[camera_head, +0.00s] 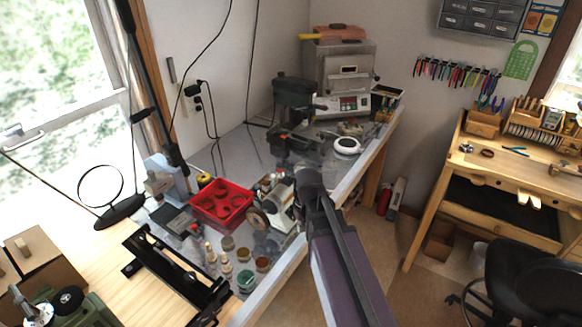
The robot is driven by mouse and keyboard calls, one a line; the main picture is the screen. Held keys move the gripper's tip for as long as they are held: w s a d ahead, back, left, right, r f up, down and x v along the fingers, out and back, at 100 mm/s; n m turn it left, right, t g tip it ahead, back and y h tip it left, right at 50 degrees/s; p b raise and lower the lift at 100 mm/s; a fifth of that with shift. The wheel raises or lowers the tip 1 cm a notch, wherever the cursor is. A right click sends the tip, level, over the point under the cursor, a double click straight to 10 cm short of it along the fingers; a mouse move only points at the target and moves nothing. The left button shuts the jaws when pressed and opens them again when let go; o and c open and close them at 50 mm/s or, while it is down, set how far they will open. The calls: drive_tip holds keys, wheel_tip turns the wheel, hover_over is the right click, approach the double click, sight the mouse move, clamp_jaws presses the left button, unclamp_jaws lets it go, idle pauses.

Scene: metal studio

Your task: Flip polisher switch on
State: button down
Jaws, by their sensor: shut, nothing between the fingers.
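The polisher (280,195) appears to be the small pale machine with a brown round wheel (258,221), on the grey bench just right of the red tray. Its switch is too small to make out, and my arm may hide part of the machine. My dark gripper (307,181) is at the far end of my arm, just right of the polisher and near the bench's front edge. It is shut and empty. I cannot tell whether it touches the polisher.
A red tray (221,202) stands left of the polisher, with several small jars (246,281) in front. A wooden workbench (440,190) is at right, with open floor between the benches.

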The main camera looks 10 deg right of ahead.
drive_tip(key=w+d+r+n+t+y+p, duration=0.1)
drive_tip(key=w+r+n+p, duration=0.5)
drive_tip(key=w+r+p, duration=1.1)
drive_tip(key=shift+w+d+r+n+t+y, duration=0.3)
drive_tip(key=shift+w+d+r+n, duration=0.15)
drive_tip(key=shift+r, duration=0.5)
drive_tip(key=shift+f, duration=0.25)
drive_tip(key=b, duration=1)
hover_over(290, 179)
wheel_tip(290, 179, down, 10)
drive_tip(key=shift+r, duration=0.25)
drive_tip(key=shift+s+d+f+b, duration=0.1)
drive_tip(key=shift+f+b, duration=0.75)
drive_tip(key=shift+f, duration=0.1)
drive_tip(key=shift+s+d+f+b, duration=0.1)
drive_tip(key=shift+f+b, duration=0.7)
drive_tip(key=shift+f, duration=0.1)
